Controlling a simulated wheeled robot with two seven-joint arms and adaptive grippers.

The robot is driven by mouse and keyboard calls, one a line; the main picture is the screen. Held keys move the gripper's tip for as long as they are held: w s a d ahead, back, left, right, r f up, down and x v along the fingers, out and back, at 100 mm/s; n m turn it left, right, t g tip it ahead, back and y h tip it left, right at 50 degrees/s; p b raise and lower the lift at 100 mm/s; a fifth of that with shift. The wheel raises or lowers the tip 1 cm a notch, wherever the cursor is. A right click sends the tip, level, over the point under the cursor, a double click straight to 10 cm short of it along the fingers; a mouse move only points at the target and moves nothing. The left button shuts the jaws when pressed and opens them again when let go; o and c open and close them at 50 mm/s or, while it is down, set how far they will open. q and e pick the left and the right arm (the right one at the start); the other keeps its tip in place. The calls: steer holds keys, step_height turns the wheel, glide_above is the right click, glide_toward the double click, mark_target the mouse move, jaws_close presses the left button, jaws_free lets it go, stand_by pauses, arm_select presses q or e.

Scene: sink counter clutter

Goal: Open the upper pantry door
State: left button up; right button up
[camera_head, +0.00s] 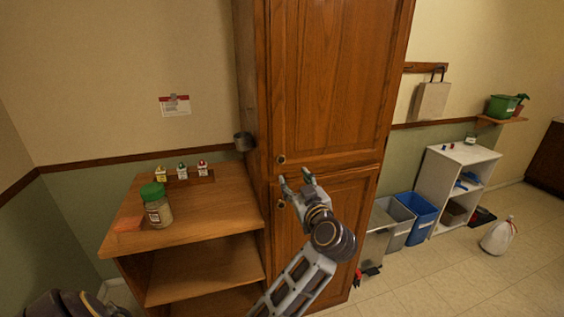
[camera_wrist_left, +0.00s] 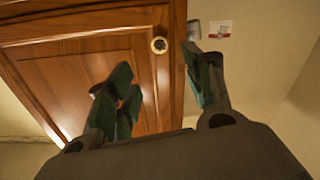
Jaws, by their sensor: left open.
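The tall wooden pantry (camera_head: 250,80) has an upper door (camera_head: 330,75), which is shut, with a round knob (camera_head: 281,159) at its lower left corner. My left gripper (camera_head: 296,182) is open and empty, just below that knob and in front of the pantry. In the left wrist view, which looks turned over, the upper door (camera_wrist_left: 75,65) and its knob (camera_wrist_left: 159,45) show beyond the spread fingers (camera_wrist_left: 162,88). The knob appears between the fingers but apart from them. The lower door (camera_head: 320,215) is shut, partly hidden by my arm; its knob (camera_head: 281,203) is near the gripper.
Left of the pantry, a wooden shelf unit (camera_head: 215,205) holds a green-lidded jar (camera_head: 157,208) and several small bottles. Floor at right is open.

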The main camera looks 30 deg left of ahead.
mark_target(281, 160)
arm_select(q)
steer(key=shift+p+x, duration=0.65)
steer(key=shift+x, duration=6.25)
jaws_close()
